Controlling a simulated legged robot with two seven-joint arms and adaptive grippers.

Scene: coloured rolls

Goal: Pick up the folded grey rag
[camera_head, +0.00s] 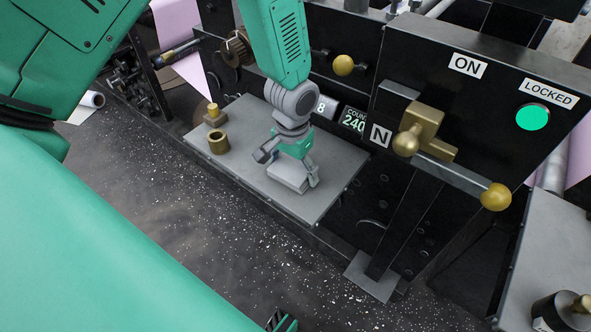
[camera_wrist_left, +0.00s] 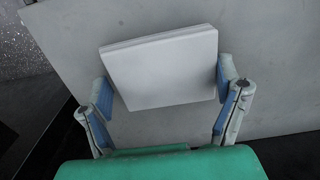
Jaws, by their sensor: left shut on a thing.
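The folded grey rag (camera_head: 288,178) is a flat pale grey square pad over the grey machine shelf (camera_head: 240,118). My left gripper (camera_head: 287,168) reaches down to it, with one finger on each side. In the left wrist view the rag (camera_wrist_left: 165,65) lies between the blue-padded fingers of my left gripper (camera_wrist_left: 166,88), which are shut on its two side edges. I cannot tell whether the rag still touches the shelf. I cannot make out my right gripper.
A brass ring (camera_head: 219,142) and a small brass-knobbed block (camera_head: 214,115) stand on the shelf's left part. To the right are a brass lever (camera_head: 420,130), a ball-ended handle (camera_head: 495,197) and a black panel (camera_head: 470,105).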

